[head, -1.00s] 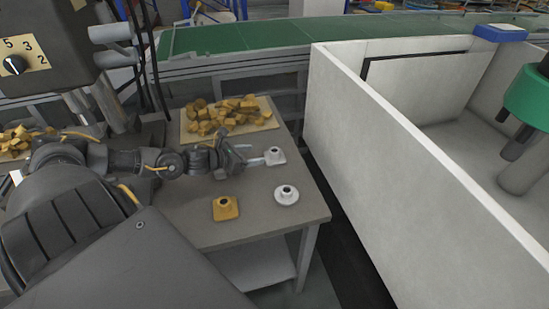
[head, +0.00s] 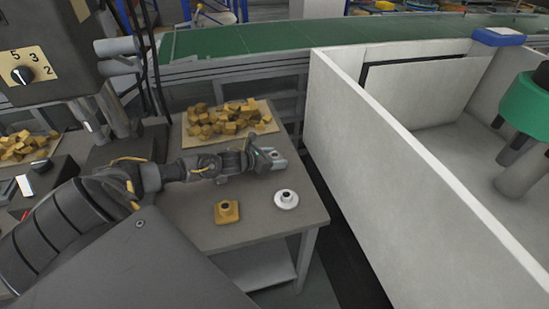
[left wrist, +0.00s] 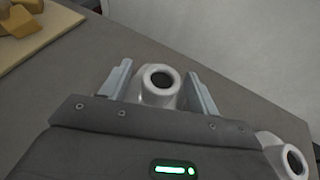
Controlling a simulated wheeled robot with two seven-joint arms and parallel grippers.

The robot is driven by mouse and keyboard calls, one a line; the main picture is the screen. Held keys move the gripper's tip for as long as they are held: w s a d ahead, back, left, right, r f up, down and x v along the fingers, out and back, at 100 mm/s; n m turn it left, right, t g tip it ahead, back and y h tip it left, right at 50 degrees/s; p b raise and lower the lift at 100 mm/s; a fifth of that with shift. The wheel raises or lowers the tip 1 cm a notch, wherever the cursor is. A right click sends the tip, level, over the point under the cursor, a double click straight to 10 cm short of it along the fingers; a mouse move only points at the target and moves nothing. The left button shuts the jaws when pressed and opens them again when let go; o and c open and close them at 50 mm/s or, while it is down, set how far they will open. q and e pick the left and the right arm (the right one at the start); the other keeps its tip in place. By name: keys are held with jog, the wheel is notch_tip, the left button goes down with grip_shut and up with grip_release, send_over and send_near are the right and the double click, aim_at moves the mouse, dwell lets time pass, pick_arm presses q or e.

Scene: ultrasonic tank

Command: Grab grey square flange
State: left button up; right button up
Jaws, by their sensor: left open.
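The grey square flange (left wrist: 150,97), with a round collar and dark hole, stands on the table between the two fingers of my left gripper (left wrist: 160,84) in the left wrist view. The fingers are open, one on each side of it. Its base is partly hidden by the gripper body. In the head view my left gripper (head: 271,158) is low over the table and covers most of the flange. My right gripper is not in view.
A white round flange (head: 286,199) and a yellow square flange (head: 227,212) stand nearer on the table (head: 262,230). A board of yellow blocks (head: 228,120) lies behind the gripper. The white tank wall (head: 400,160) rises just right of the table.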

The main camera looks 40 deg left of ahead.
aim_at(275, 155)
pick_arm(q)
jog(key=c, duration=1.2)
jog(key=shift+w+r, duration=0.1)
notch_tip(275, 155, up, 10)
jog(key=shift+f+b, duration=0.1)
jog(key=shift+b, duration=0.95)
